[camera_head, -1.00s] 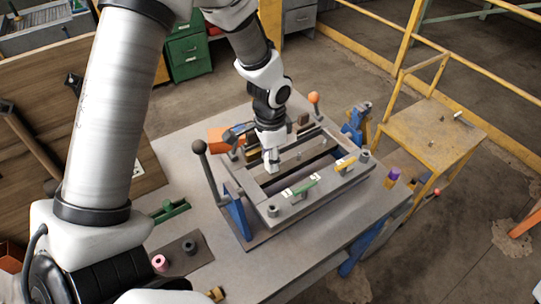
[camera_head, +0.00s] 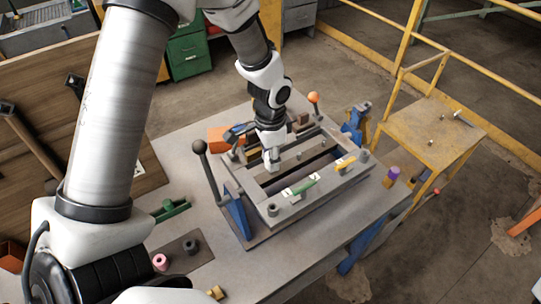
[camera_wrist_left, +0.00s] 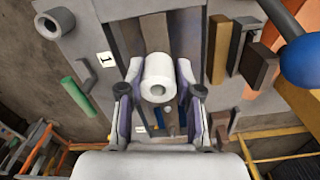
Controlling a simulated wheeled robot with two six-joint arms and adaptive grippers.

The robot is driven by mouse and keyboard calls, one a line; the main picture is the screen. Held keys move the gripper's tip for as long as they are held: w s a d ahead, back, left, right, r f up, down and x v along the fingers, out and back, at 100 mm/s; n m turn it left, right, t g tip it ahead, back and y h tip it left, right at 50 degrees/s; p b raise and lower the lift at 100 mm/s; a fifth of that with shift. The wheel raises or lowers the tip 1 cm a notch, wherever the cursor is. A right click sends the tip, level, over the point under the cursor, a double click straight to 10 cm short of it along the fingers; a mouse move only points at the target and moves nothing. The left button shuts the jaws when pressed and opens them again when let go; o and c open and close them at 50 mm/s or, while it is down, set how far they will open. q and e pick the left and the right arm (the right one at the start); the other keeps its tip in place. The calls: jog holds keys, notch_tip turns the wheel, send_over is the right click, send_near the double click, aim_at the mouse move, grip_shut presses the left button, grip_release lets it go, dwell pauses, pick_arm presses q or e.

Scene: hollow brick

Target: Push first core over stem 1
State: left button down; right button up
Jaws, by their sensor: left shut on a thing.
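My left gripper (camera_head: 271,163) points down inside the grey rectangular frame (camera_head: 325,185) on the bench. In the left wrist view its fingers (camera_wrist_left: 160,95) are shut on a pale hollow cylinder, the core (camera_wrist_left: 159,72), whose open bore faces the camera. The core lies over the inside of the frame; whether it sits on a stem cannot be told, since the core and fingers cover what is below. A white label with a 1 (camera_wrist_left: 106,58) is on the frame beside the gripper. My right gripper is not in view.
A lever with a dark knob (camera_head: 199,147) stands left, an orange-knobbed one (camera_head: 313,98) behind. A pink ring (camera_head: 160,262) and a dark ring (camera_head: 190,246) sit on a plate at front left.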

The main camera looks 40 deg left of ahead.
pick_arm(q)
jog(key=shift+r, duration=0.1)
jog(key=shift+f+b, duration=0.9)
jog(key=shift+f, duration=0.8)
dwell(0.4)
jog(key=c, duration=0.7)
grip_release()
jog(key=shift+r, duration=0.1)
notch_tip(320, 180, up, 12)
jog(key=shift+f, duration=0.1)
